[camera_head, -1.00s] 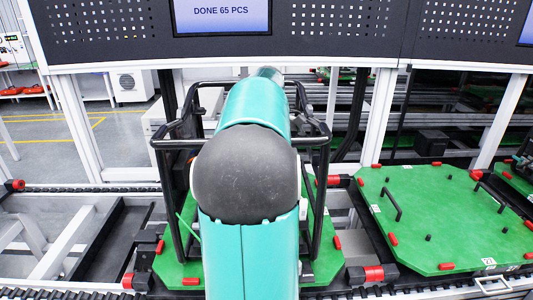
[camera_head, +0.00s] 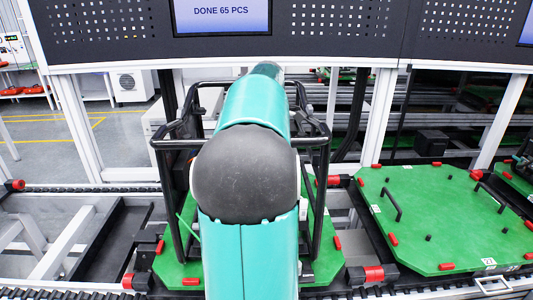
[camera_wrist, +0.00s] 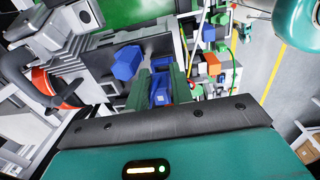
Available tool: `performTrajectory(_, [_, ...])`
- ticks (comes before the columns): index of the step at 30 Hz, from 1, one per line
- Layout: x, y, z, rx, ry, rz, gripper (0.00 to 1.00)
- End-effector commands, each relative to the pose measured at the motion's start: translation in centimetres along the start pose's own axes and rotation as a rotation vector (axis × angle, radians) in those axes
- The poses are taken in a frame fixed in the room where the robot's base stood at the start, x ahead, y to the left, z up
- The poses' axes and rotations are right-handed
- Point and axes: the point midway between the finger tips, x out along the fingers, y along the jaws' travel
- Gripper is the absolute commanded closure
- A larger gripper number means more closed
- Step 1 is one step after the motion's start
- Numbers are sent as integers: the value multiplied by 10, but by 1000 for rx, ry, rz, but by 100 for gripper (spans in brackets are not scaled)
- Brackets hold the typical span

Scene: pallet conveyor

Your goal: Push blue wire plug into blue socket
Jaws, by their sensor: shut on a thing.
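In the wrist view my gripper (camera_wrist: 161,92) points away from the camera, with its two narrow fingers closed on a blue piece (camera_wrist: 159,97) that looks like the blue wire plug. Its far end and its wire are hard to make out. A separate blue block (camera_wrist: 126,62) is just left of the fingertips; I cannot tell for sure whether it is the blue socket. Whether the held plug touches a socket cannot be seen. In the head view my arm hides the gripper, plug and socket.
More blue blocks (camera_wrist: 208,33), an orange block (camera_wrist: 212,63) and thin wires lie right of the gripper. A green pallet (camera_head: 440,220) sits right on the conveyor; another (camera_head: 178,272) is under my arm. A black frame (camera_head: 322,190) surrounds my arm.

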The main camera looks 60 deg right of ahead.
Motion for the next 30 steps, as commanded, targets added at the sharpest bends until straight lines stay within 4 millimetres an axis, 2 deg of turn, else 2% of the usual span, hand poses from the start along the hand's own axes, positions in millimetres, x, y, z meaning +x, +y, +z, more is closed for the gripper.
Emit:
performTrajectory(17, [12, -1, 0, 0, 0, 1, 100])
performTrajectory(18, [12, -1, 0, 0, 0, 2, 72])
performTrajectory(21, [11, -1, 0, 0, 0, 2, 52])
performTrajectory(30, [11, 0, 0, 0, -1, 6, 52])
